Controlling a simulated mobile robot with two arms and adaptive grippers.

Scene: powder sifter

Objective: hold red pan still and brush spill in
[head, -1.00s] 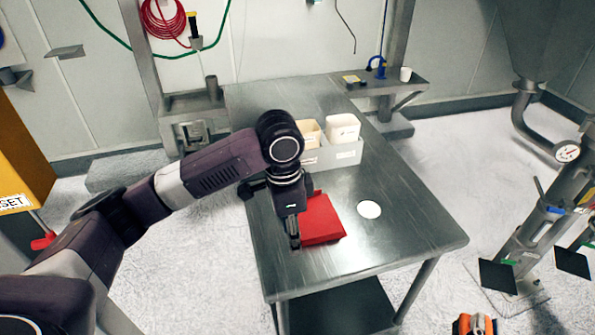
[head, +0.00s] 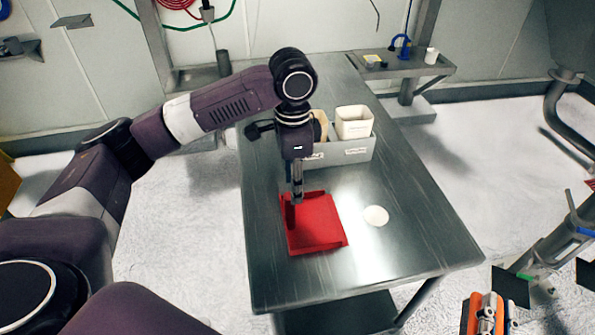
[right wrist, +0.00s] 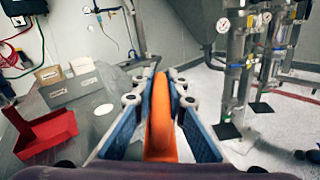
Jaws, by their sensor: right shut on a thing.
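The red pan (head: 322,228) lies on the steel table, left of a round white spill (head: 375,216). My left gripper (head: 297,198) points down at the pan's far left edge; its fingers overlap the red wall, and I cannot tell whether they grip it. My right gripper (head: 487,312) is at the bottom right, off the table's front right corner. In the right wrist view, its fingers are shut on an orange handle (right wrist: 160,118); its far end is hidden. The pan (right wrist: 48,132) and a pale patch of spill (right wrist: 104,109) show there at left.
A grey bin holder (head: 345,153) with two pale containers stands behind the pan. The steel table (head: 400,255) is bare in front and to the right of the spill. A shelf (head: 400,66) with a white cup is at the back. Pipework stands to the right.

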